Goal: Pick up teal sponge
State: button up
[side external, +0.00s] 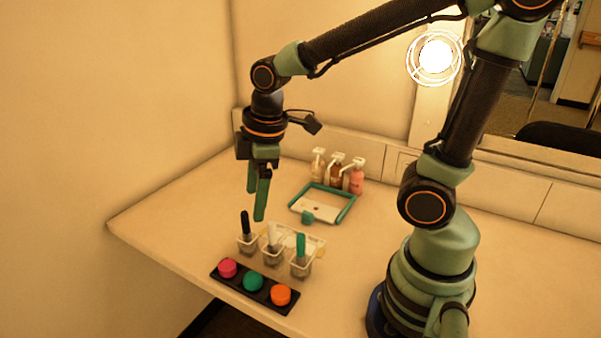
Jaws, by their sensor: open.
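The teal sponge (253,281) looks like a round piece. It sits in the middle of a black holder (240,288) near the table's front edge. A pink round piece (227,267) is to its left and an orange one (281,294) to its right. My gripper (259,213) is open and points down, in the air above and behind the holder in the picture. Its green fingers show nothing between them, and it is apart from the sponge.
Several clear cups (301,264) with upright handled tools stand just behind the holder. A teal-rimmed white tray (347,213) lies farther back, with pump bottles (357,178) behind it. The table's left part (170,222) is clear. A wall is at left.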

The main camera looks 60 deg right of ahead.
aim_at(253, 275)
jog(key=a+f+n, duration=0.1)
jog(key=f+n, duration=0.1)
jog(key=f, duration=0.3)
jog(key=a+f+n+g, duration=0.1)
jog(key=f+n, duration=0.1)
jog(key=f, duration=0.4)
jog(key=f+n+g, duration=0.1)
jog(key=f+n, duration=0.1)
jog(key=f, duration=0.4)
jog(key=shift+w+a+f, duration=0.25)
jog(key=shift+a, duration=0.15)
grip_shut()
